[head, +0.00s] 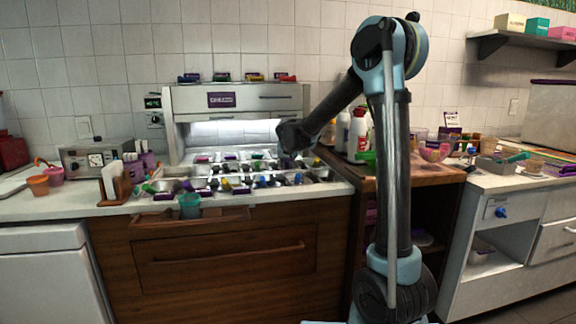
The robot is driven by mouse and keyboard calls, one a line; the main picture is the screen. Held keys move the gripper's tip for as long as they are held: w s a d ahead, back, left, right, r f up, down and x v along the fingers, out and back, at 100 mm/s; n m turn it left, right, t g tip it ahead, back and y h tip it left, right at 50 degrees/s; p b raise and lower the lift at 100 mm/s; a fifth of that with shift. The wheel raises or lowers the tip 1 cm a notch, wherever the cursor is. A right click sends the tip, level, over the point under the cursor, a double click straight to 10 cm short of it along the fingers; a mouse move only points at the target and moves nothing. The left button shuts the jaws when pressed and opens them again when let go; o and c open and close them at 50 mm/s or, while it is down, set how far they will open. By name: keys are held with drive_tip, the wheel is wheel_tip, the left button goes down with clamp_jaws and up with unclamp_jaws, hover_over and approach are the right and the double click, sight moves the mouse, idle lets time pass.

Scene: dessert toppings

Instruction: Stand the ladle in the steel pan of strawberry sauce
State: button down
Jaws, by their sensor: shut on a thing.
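My gripper (290,156) is low over the topping counter, at the right part of the rows of steel pans (312,177). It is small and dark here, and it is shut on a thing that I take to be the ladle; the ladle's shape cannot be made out. Several pans hold dark or coloured contents and have coloured handles or labels. I cannot tell which pan holds the strawberry sauce. Whether the held thing touches a pan is hidden.
A steel hood (240,100) stands behind the pans. White and red bottles (357,135) stand right of the pans, near my arm.

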idle(0.4)
drive_tip(key=c, duration=1.3)
unclamp_jaws()
drive_tip(key=shift+c, duration=0.2)
drive_tip(key=shift+o, duration=0.3)
drive_tip(key=o, duration=0.3)
drive_tip(key=shift+o, duration=0.2)
drive_tip(key=shift+r, duration=0.15)
drive_tip(key=shift+r, duration=3.85)
drive_tip(key=shift+d, duration=0.1)
